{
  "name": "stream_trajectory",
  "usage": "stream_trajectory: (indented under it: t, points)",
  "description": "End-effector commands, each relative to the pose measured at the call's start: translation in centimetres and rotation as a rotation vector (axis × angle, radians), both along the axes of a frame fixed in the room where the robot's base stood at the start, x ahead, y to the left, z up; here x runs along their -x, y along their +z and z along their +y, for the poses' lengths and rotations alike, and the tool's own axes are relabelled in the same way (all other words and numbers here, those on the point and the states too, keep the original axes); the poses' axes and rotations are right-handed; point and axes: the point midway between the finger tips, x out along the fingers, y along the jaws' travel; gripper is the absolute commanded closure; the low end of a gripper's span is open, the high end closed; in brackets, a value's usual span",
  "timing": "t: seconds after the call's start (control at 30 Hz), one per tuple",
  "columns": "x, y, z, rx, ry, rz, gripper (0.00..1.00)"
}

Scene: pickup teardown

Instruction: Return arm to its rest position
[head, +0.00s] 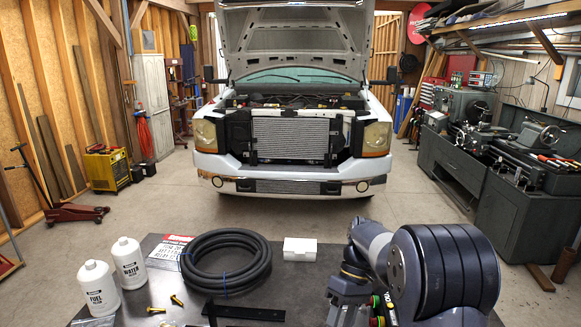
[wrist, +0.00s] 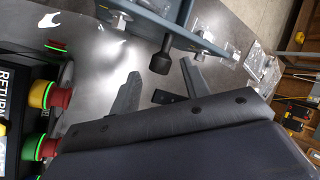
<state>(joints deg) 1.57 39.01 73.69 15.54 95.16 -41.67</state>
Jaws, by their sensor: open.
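My arm (head: 430,270) is folded at the right front of the head view, over the dark table. It hides the table behind it, and my gripper's fingers cannot be made out there. In the wrist view my gripper (wrist: 162,80) shows two dark fingers spread apart, with nothing held between them. A dark knob-like part (wrist: 161,60) shows beyond the fingers, and I cannot tell how far off it is. A small dark piece (wrist: 168,97) lies on the metal surface between the fingers.
The table (head: 290,285) carries a coiled black hose (head: 226,262), a white box (head: 300,249), two white bottles (head: 98,285), brass bolts (head: 177,300) and a black bar (head: 245,312). Red buttons (wrist: 60,97) stand near the gripper. A white pickup (head: 290,150) stands hood-up beyond open floor.

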Motion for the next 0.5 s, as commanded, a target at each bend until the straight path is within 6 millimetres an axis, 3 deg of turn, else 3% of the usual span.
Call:
stream_trajectory:
  t: [0.17,0.5]
  points:
    - [1.4,-2.4,0.9,0.0,0.001,-0.011,0.56]
    - [1.8,-1.8,1.2,0.001,-0.001,-0.09,0.56]
